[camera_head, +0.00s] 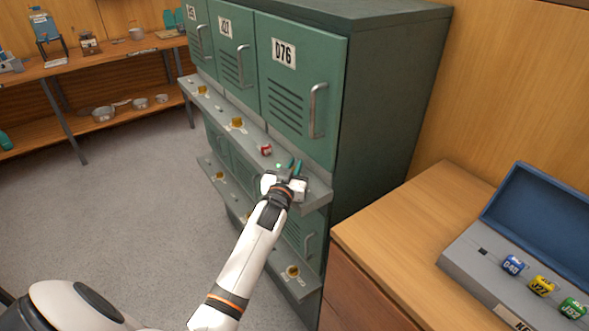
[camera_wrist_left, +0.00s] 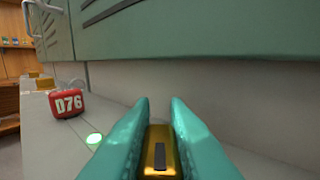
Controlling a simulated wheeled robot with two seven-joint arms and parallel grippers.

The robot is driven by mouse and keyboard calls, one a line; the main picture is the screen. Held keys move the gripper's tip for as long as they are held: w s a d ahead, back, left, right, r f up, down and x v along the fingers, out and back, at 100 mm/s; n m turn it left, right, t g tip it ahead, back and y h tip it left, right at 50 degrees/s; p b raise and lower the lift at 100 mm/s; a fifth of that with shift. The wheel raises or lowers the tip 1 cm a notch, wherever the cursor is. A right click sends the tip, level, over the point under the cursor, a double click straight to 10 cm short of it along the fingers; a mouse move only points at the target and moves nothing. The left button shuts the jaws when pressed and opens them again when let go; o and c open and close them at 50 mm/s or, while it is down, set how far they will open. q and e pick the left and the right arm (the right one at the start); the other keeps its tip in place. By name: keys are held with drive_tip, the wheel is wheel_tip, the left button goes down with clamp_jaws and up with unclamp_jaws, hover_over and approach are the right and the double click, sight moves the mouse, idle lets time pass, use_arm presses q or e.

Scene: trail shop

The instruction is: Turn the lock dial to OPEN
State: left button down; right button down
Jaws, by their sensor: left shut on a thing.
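The locker D76 (camera_head: 296,85) has a green door with a vertical handle, and the door looks closed. A grey ledge (camera_head: 312,196) runs below it. My left gripper (camera_head: 294,167) reaches over this ledge. In the left wrist view its teal fingers (camera_wrist_left: 159,135) are shut on a brass lock dial (camera_wrist_left: 158,145) with a dark bar on its face. The dial's OPEN marking is not visible; the fingers hide its surroundings.
Other lockers and their brass dials (camera_head: 236,123) stand to the left. Shelves (camera_head: 95,65) are at far left. The grey floor between is clear.

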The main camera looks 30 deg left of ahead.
use_arm(q)
drive_tip(key=shift+r, duration=0.15)
drive_tip(key=c, duration=1.4)
unclamp_jaws()
drive_tip(key=shift+s+d+f, duration=0.15)
drive_tip(key=shift+s+f, duration=0.05)
drive_tip(key=shift+s, duration=0.3)
drive_tip(key=b+v, duration=0.2)
drive_tip(key=v, duration=0.9)
drive_tip(key=shift+r, duration=0.15)
